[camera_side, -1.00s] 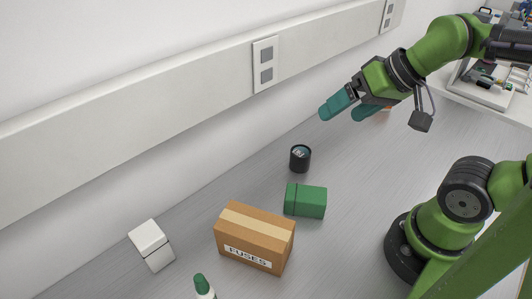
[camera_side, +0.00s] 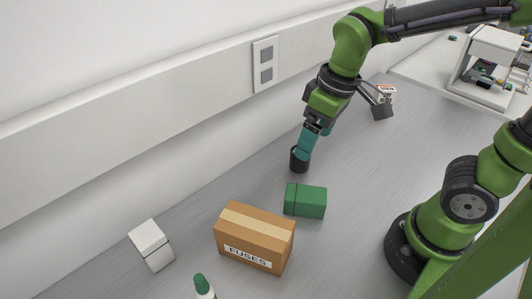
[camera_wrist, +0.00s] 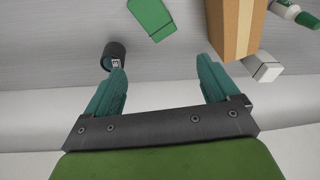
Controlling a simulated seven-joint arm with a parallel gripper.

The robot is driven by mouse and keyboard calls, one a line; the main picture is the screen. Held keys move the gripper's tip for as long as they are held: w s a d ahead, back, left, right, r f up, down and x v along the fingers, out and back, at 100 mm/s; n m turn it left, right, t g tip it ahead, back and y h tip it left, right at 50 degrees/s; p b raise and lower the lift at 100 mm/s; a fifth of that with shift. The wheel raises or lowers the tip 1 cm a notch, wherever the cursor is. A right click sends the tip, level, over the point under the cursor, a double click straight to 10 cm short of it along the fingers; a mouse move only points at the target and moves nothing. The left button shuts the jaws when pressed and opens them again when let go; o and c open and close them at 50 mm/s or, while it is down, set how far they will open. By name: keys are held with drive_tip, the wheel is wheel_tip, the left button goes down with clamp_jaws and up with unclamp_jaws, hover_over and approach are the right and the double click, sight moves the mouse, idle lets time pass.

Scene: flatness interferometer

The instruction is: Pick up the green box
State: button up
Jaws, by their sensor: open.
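The green box (camera_side: 305,201) lies on the grey bench, to the right of the brown carton in the side view. It also shows at the top of the wrist view (camera_wrist: 152,18), partly cut off by the frame edge. My gripper (camera_side: 304,148) points down and overlaps the black cylinder in the side view. In the wrist view my gripper (camera_wrist: 163,78) has its teal fingers wide apart, with nothing between them. The green box is beyond the fingertips, apart from them.
A black cylinder (camera_wrist: 113,55) stands close to the left fingertip in the wrist view; contact is unclear. A FUSES carton (camera_side: 254,238), a white box (camera_side: 151,245) and a green-capped bottle (camera_side: 204,288) stand nearby. The wall runs behind. Bench right of the green box is clear.

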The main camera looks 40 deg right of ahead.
drive_tip(key=f+n+g, duration=0.1)
drive_tip(key=n, duration=0.1)
drive_tip(key=n+h, duration=0.1)
drive_tip(key=n, duration=0.2)
approach(306, 193)
drive_tip(key=shift+g, duration=0.4)
drive_tip(key=f, duration=0.2)
drive_tip(key=w+f, duration=0.1)
drive_tip(key=f, duration=0.2)
drive_tip(key=shift+f, duration=0.15)
drive_tip(key=shift+s+a+f, duration=0.1)
drive_tip(key=shift+f, duration=1.25)
drive_tip(key=shift+s+f, duration=0.1)
drive_tip(key=shift+f, duration=1.25)
drive_tip(key=shift+c, duration=0.3)
